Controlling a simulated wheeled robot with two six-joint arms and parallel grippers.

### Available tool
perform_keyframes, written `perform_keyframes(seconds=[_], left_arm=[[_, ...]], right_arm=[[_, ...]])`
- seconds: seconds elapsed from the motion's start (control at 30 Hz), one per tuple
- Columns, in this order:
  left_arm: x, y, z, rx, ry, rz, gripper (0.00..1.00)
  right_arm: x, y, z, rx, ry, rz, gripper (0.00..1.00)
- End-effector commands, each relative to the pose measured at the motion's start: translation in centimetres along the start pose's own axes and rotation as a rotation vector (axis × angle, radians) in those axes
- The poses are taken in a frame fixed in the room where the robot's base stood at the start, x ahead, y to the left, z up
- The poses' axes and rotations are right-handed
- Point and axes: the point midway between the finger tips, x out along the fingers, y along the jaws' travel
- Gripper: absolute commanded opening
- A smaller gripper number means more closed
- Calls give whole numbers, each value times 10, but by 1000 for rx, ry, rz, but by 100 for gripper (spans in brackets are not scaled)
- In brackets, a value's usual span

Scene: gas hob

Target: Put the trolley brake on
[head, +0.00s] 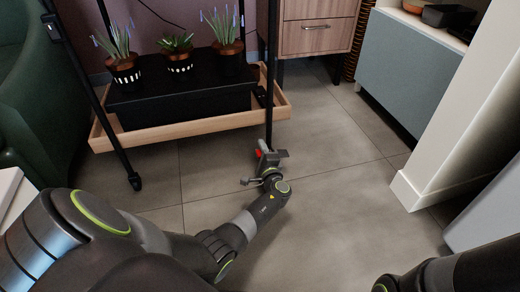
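The trolley has a black frame and a pale wooden lower shelf (190,132) and stands at the upper left in the head view. Its near right post runs down to a small red part (259,153), which looks like the brake lever at that wheel. My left gripper (262,168) is right at this red part, low over the floor. It hides most of the wheel. Whether its fingers are apart or touch the lever is too small to tell. The near left caster (135,182) stands on the tiles. My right arm shows at the bottom right, its gripper out of view.
A black box (180,103) with several potted plants stands on the trolley shelf. A green chair (35,110) is at the left, a wooden drawer unit (315,38) behind. A grey-blue cabinet (408,65) and a white wall end (410,190) are at the right. The tiled floor (345,215) between is clear.

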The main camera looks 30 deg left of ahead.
Motion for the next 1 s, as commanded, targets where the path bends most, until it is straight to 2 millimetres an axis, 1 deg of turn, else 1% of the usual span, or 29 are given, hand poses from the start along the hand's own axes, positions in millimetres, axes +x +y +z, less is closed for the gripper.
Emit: perform_keyframes(seconds=[0.03,0.2,0.57,0.77,1.0], left_arm=[[0,0,0,0,0,0,23],[0,0,0,0,0,0,0],[0,1,1,-24,0,0,0],[0,5,1,-117,0,0,0],[1,12,1,-281,0,1,0]], right_arm=[[0,0,0,0,0,0,41],[0,0,0,0,0,0,41],[0,0,0,0,0,0,41],[0,0,0,0,0,0,41],[0,0,0,-1,0,-1,41]])
